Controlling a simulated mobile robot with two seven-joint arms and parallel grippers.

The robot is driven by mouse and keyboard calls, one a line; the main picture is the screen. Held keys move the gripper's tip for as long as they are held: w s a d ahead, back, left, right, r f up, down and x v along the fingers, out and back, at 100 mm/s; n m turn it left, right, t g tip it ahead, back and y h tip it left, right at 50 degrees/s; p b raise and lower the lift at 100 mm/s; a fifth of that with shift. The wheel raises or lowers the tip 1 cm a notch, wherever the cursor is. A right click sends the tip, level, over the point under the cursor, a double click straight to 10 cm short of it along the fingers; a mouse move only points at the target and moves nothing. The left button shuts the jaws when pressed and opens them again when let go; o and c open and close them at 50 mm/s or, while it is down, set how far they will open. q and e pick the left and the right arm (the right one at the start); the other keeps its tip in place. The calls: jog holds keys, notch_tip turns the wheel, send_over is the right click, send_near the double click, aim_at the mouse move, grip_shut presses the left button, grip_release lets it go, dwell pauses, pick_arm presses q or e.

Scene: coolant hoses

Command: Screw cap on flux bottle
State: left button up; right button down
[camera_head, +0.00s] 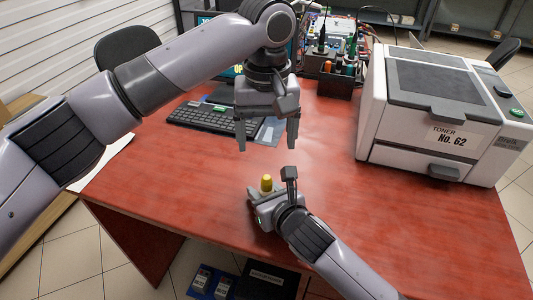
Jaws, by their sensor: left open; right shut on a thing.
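A small yellow piece (267,183) stands upright at the jaws of my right gripper (264,193), low over the front part of the red desk. It looks like the top of the flux bottle; the part below is hidden by the gripper, and I cannot tell whether the yellow piece is the cap or the bottle itself. My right gripper is shut on it. My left gripper (267,146) points down above and behind it, with its fingers wide apart and nothing between them. No separate cap shows elsewhere.
A printer labelled "TONER No. 62" (440,110) stands at the right of the red desk (400,225). A black keyboard (205,118) lies behind my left arm. A dark organizer (340,83) with bottles and tools stands at the back. The desk's middle is clear.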

pick_arm(q)
notch_tip(320, 180, up, 5)
jog(key=shift+r, duration=0.2)
pick_arm(e)
jog(key=c, duration=0.6)
grip_release()
pick_arm(q)
jog(key=shift+r+p, duration=0.55)
jog(key=shift+p, duration=0.05)
pick_arm(e)
jog(key=shift+v, duration=3.6)
